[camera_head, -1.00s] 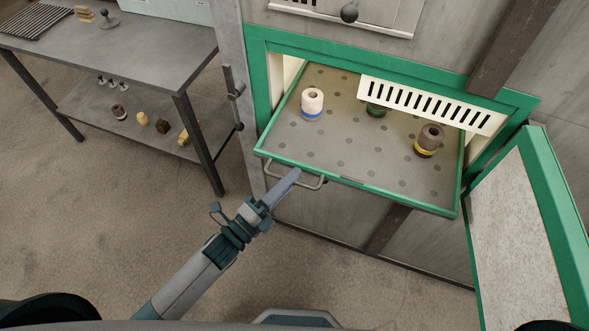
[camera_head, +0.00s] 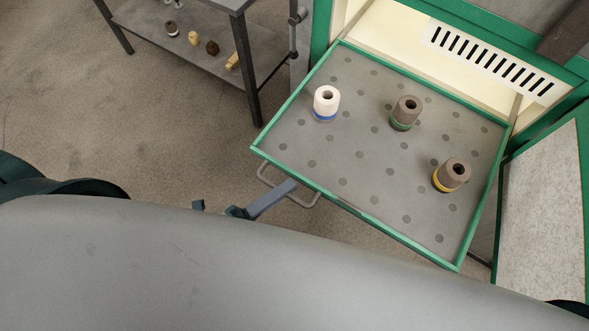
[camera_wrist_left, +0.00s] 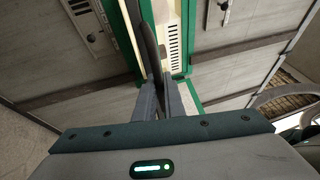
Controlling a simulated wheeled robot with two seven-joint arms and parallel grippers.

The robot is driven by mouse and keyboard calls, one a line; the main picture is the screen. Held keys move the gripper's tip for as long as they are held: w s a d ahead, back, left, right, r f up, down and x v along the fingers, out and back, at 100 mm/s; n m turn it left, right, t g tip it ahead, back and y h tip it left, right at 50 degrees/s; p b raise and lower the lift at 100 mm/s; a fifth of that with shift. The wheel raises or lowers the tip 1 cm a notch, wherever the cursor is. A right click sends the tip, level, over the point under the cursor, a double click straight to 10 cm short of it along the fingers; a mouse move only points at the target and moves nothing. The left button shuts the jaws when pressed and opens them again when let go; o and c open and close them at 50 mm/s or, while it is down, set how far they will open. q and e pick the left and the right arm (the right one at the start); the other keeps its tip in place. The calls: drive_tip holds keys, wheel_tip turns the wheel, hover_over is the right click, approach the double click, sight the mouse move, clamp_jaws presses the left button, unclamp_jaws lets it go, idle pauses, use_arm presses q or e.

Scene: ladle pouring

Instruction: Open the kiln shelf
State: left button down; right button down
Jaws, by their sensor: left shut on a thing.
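The kiln shelf (camera_head: 350,160) is a grey perforated tray with a green rim, pulled well out of the kiln opening. A wire handle (camera_head: 302,203) is on its front edge. On it stand a white crucible with a blue band (camera_head: 326,104), a brown one with a green band (camera_head: 405,112) and a brown one with a yellow band (camera_head: 452,175). My left gripper (camera_head: 283,190) is at the handle, shut on it. In the left wrist view its fingers (camera_wrist_left: 160,98) close around a dark bar. My right gripper is not in view.
The green-framed kiln door (camera_head: 550,190) stands open at the right. A slotted white panel (camera_head: 490,62) hangs over the opening. A metal table (camera_head: 215,50) with small items on its lower shelf is at the upper left. The floor (camera_head: 130,130) left of the shelf is clear.

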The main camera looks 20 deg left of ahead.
use_arm(q)
drive_tip(key=shift+s+a, duration=0.2)
drive_tip(key=shift+s, duration=0.35)
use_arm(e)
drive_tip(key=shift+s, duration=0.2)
use_arm(q)
drive_tip(key=c, duration=1.9)
unclamp_jaws()
drive_tip(key=shift+o, duration=0.3)
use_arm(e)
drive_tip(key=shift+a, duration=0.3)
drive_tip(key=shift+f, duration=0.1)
